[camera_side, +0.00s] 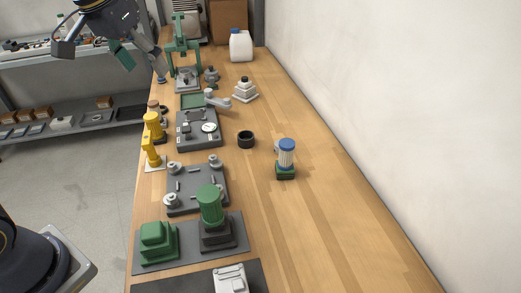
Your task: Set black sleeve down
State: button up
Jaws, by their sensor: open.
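A short black sleeve (246,139) sits on the bare wooden bench, right of a grey fixture plate with a white dial. It looks like an upright ring with an open top. My gripper (92,52) is at the upper left, raised well away from the sleeve and over the bench's left side. It is open, and nothing shows between its fingers.
A blue-capped part on a green base (286,160) stands right of the sleeve. Grey fixture plates (199,143), yellow tools (152,150) and green-topped units (210,207) line the bench's left side. A white jug (241,46) stands far back. The bench's front right is clear.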

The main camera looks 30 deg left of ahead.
jog(key=s+f+m+t, duration=0.1)
jog(key=s+f, duration=0.5)
jog(key=s, duration=0.8)
jog(key=shift+a+f+t, duration=0.2)
jog(key=shift+a+t, duration=0.1)
jog(key=shift+a, duration=0.1)
